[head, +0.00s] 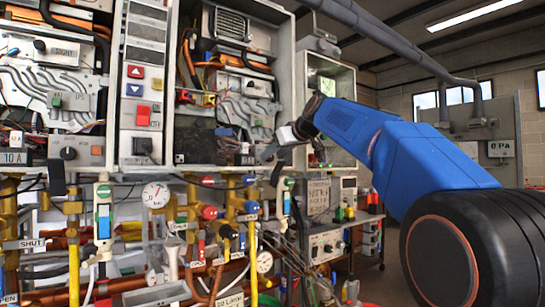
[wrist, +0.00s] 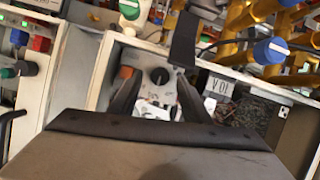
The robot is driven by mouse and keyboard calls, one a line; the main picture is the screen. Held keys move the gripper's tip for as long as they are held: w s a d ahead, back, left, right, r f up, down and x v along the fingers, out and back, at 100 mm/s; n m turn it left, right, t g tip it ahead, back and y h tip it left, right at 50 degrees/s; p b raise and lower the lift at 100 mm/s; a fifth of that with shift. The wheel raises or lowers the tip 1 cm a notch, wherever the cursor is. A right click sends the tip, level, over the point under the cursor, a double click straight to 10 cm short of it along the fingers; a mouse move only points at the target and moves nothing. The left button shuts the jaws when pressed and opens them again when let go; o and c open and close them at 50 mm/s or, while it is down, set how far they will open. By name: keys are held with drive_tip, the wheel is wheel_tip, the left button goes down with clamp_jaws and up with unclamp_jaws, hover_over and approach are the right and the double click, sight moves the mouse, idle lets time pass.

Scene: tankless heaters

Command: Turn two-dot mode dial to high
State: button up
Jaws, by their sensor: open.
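In the wrist view a black round dial (wrist: 159,76) sits on a pale panel, beside an orange button (wrist: 127,72). My gripper (wrist: 160,84) is open, its dark fingers on either side of the dial. Whether the fingers touch the dial cannot be told. No dot marks or setting words can be read here, so which mode dial this is stays unclear. In the head view my gripper (head: 272,151) is at the lower right of the right-hand open heater cabinet (head: 285,70). The dial there is not clear.
A similar dial (head: 68,153) is on the left cabinet. A label reading 10 A (wrist: 218,84) is upside down in the wrist view. A black strip (wrist: 184,40) sticks out near my fingers. Pipes, valves and a yellow pipe (head: 253,255) crowd the space below.

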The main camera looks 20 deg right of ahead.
drive_tip(key=shift+x, duration=1.05)
drive_tip(key=c, duration=1)
drive_tip(key=shift+c, duration=0.2)
